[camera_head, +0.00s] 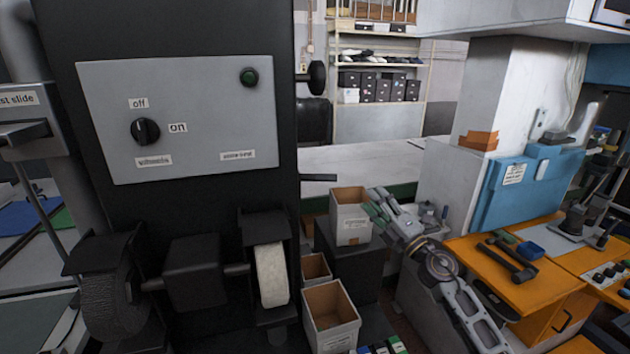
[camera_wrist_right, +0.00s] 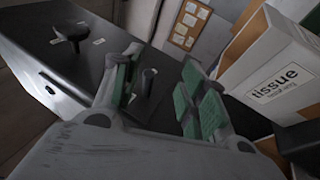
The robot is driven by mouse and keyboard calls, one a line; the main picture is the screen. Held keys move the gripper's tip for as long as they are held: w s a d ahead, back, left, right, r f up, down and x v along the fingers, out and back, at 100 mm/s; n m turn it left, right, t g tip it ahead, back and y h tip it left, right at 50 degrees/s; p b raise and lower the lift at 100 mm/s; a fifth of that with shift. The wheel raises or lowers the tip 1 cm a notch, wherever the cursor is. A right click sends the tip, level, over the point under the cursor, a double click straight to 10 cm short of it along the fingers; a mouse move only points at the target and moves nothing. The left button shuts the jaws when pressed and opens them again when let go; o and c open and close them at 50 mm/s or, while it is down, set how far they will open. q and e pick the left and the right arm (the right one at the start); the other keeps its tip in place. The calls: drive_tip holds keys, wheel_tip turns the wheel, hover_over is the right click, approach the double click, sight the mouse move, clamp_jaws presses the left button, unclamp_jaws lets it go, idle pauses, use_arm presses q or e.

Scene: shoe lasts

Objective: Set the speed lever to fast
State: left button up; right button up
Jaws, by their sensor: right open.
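The machine's right side carries a black round knob (camera_head: 316,78) high up and a short dark bar (camera_head: 318,178) lower down. In the right wrist view, the knob (camera_wrist_right: 72,33) has small white labels around it, too small to read. The bar (camera_wrist_right: 148,82) points towards the camera there, with a small label beside its base. I cannot tell for sure which is the speed lever. My right gripper (camera_head: 376,210) is open and empty, to the right of and below the bar; in its wrist view (camera_wrist_right: 160,82) the bar appears between the green-padded fingers. My left gripper is out of view.
A tissue box (camera_head: 351,228) stands close beside my right gripper, and looms at right in the wrist view (camera_wrist_right: 275,85). A grinding wheel (camera_head: 271,276) projects from the machine's front (camera_head: 200,100). An orange bench (camera_head: 520,290) lies right.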

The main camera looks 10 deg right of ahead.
sight(326, 181)
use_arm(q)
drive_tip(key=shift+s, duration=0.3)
use_arm(e)
drive_tip(key=s+a+n+g+y, duration=0.2)
drive_tip(key=a+n+y, duration=0.1)
drive_tip(key=a+n, duration=0.1)
drive_tip(key=shift+a+r+g, duration=0.15)
drive_tip(key=shift+a+g, duration=0.15)
drive_tip(key=shift+a, duration=0.55)
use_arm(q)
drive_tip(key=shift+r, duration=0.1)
use_arm(e)
drive_tip(key=shift+w+r, duration=0.1)
drive_tip(key=shift+w, duration=0.15)
use_arm(q)
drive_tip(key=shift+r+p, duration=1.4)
drive_tip(key=shift+p, duration=0.15)
use_arm(e)
drive_tip(key=shift+x, duration=6.75)
drive_tip(key=shift+s+a, duration=0.1)
drive_tip(key=shift+a, duration=0.05)
clamp_jaws()
